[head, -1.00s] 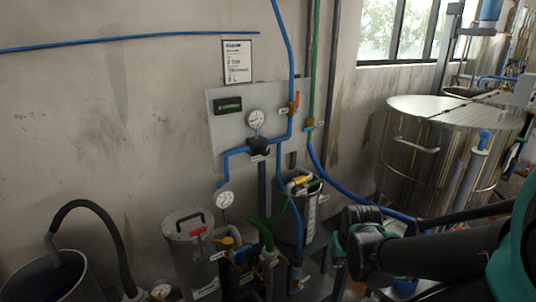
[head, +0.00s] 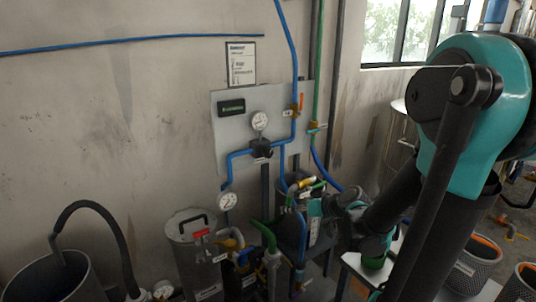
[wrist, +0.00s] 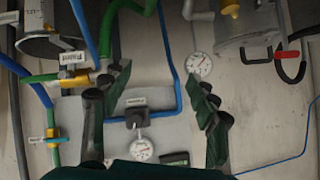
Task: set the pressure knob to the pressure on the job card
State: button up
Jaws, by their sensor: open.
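The black pressure knob (head: 261,148) sits on a grey wall panel (head: 226,152), under a round white gauge (head: 260,121). The job card (head: 241,63) hangs on the wall above; its small print is not legible. In the wrist view, which is upside down, the knob (wrist: 138,118) shows beyond and between the spread fingers, nearer the left one, with the gauge (wrist: 143,150) below it. My gripper (wrist: 158,73) is open and empty, apart from the knob. In the head view my gripper (head: 316,206) is low and right of the knob. The gauge reading is too small to tell.
Blue pipes (head: 238,153) run beside the knob. An orange-handled valve (head: 296,109) is to its right, a dark display (head: 231,107) upper left. A second gauge (head: 228,201), hoses and a lidded metal vessel (head: 195,252) stand below. The wall left of the panel is mostly clear.

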jog(key=w+a+r+t+y, duration=0.1)
jog(key=w+r+t+y, duration=0.1)
jog(key=w+r, duration=0.35)
jog(key=t+y, duration=0.1)
jog(key=t, duration=0.3)
send_near(270, 153)
jog(key=x, duration=1.1)
jog(key=shift+w+a+f, duration=0.1)
jog(key=shift+w+a, duration=0.05)
jog(key=c, duration=1.2)
